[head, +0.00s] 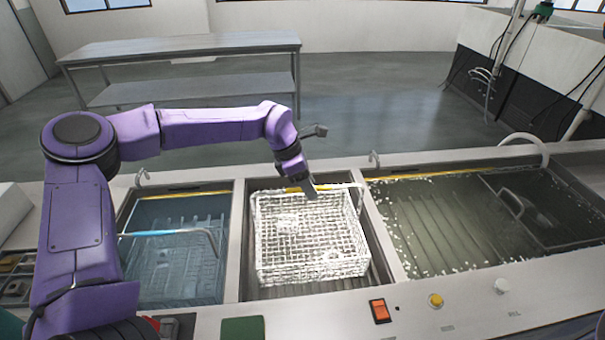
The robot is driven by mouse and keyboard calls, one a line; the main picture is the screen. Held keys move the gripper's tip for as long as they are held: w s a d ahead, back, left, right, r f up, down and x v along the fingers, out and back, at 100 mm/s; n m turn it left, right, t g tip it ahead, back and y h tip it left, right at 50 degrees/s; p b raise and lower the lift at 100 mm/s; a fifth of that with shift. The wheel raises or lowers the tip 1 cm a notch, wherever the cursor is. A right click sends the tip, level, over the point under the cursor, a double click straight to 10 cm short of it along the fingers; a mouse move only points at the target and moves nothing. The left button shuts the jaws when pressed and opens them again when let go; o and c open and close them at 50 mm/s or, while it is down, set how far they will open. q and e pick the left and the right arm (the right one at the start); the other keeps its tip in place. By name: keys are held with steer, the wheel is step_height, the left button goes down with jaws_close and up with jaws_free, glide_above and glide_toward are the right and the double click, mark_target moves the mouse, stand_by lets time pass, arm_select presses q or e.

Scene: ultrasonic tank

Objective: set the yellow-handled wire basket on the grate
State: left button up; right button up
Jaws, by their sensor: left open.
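The white wire basket (315,256) is in the middle bay of the tank unit. A short yellow handle piece (297,189) shows at its back rim, partly hidden by my gripper. The dark ribbed grate (376,277) shows beside and in front of the basket, which looks level and seems to rest on it. My left gripper (311,192) is open at the basket's back rim, close to the yellow handle. I cannot tell whether its fingers touch the handle. My right gripper is out of view.
The left tank (127,268) holds water and a blue-handled basket (180,233). The wide right tank (440,225) holds murky liquid with white bits and a grey handle (512,203). The front panel has an orange switch (380,311) and yellow button (436,300). A metal table (180,45) stands behind.

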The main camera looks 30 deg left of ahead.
arm_select(q)
steer(key=b+v, duration=0.2)
steer(key=v, duration=0.8)
steer(key=shift+r, duration=0.25)
steer(key=shift+s+a, duration=0.1)
